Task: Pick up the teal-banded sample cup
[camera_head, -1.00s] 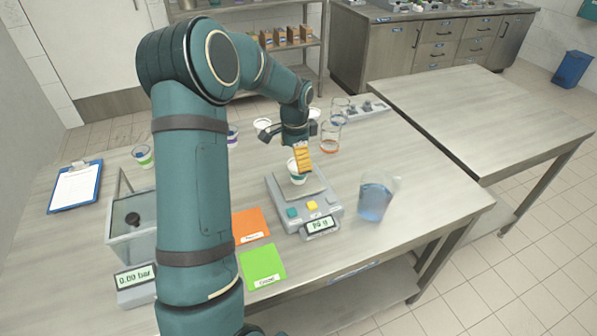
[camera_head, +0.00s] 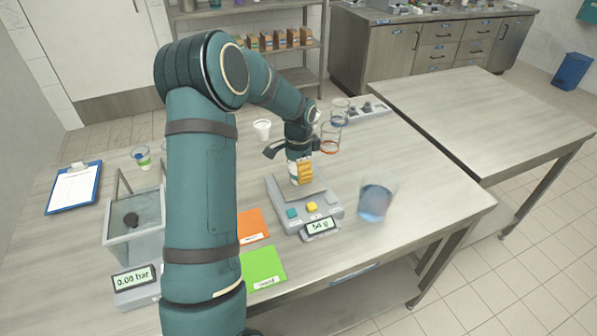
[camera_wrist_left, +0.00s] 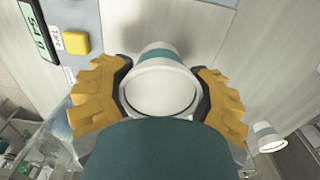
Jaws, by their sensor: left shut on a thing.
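The teal-banded sample cup (camera_wrist_left: 160,87) is white with a teal band and shows in the left wrist view between the two yellow fingers of my left gripper (camera_wrist_left: 161,95). The fingers press against its sides. In the head view my left gripper (camera_head: 300,172) is over the scale's plate (camera_head: 283,190), and the cup is mostly hidden behind the fingers and wrist. I cannot tell whether the cup still touches the plate. The scale's display (camera_head: 320,229) reads what looks like 54 g. My right gripper is not in view.
A beaker of blue liquid (camera_head: 375,203) stands right of the scale. Orange (camera_head: 252,226) and green (camera_head: 263,267) cards lie at front left. A white cup (camera_head: 262,130) and glass beakers (camera_head: 330,138) stand behind. A clear tank (camera_head: 135,222) is at left.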

